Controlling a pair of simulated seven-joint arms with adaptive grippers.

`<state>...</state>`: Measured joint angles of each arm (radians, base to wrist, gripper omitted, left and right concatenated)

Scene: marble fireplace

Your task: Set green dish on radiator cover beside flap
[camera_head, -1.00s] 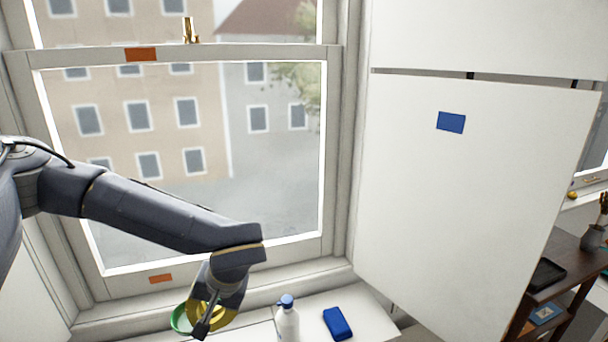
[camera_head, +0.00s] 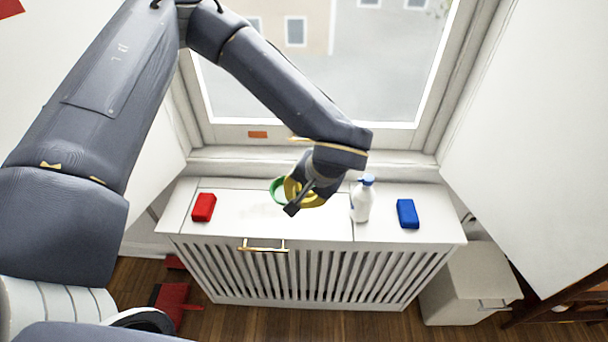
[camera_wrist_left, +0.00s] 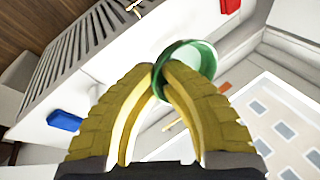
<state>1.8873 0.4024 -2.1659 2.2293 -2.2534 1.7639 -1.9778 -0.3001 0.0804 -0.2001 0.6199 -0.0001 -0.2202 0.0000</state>
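The green dish (camera_head: 278,190) is at the back of the white radiator cover (camera_head: 321,230), partly hidden behind my left gripper (camera_head: 292,208). In the left wrist view the dish (camera_wrist_left: 206,50) is tilted, with its rim between the yellow fingertips (camera_wrist_left: 158,72), which are closed on it. I cannot tell whether the dish touches the cover. The flap (camera_head: 235,222) is the top panel between two seams, with a brass handle (camera_head: 263,246) at its front. The dish is over the flap's back part. My right gripper is out of view.
A white bottle with a blue cap (camera_head: 361,203) and a blue block (camera_head: 408,214) stand on the cover right of the flap's seam. The window is behind; a white cabinet panel (camera_head: 530,130) is at right.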

